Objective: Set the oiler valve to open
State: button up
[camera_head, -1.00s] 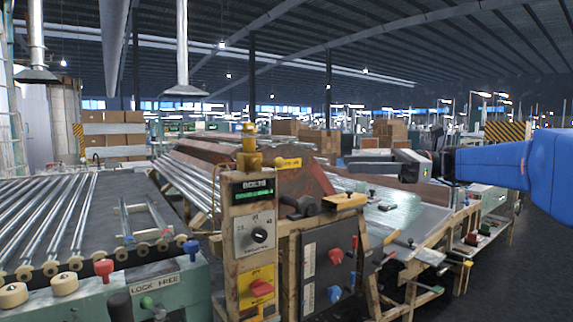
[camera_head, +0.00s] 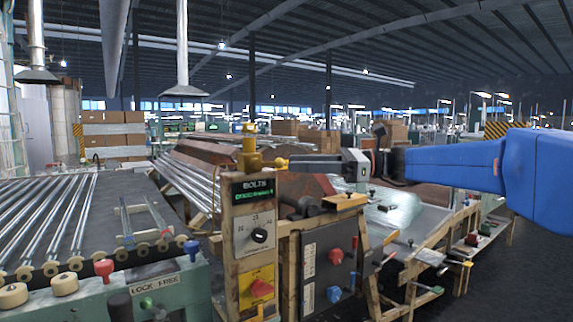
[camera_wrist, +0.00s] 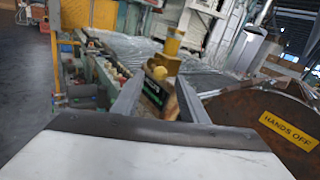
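The oiler is a yellow, brass-like fitting (camera_head: 249,148) on top of the wooden control post. Its yellow lever (camera_head: 281,162) points right, roughly level, in the head view. My gripper (camera_head: 292,163) is at the lever's outer end, which it partly hides. In the wrist view the oiler (camera_wrist: 172,45) stands ahead, and the lever's rounded yellow end (camera_wrist: 160,73) faces me between the fingertips. My gripper (camera_wrist: 160,82) is open there, with a finger on either side and gaps showing. I cannot tell whether either finger touches the lever.
The post carries a green-lit display (camera_head: 253,190), a black knob (camera_head: 259,235) and a red switch (camera_head: 261,288) below the oiler. A rusty brown housing (camera_wrist: 245,110) with a yellow HANDS OFF label (camera_wrist: 289,131) lies close on the right in the wrist view. Glass tubes (camera_head: 60,215) lie left.

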aim_at(268, 164)
jog(key=shift+w+a, duration=0.1)
jog(key=shift+a, duration=1.85)
grip_shut()
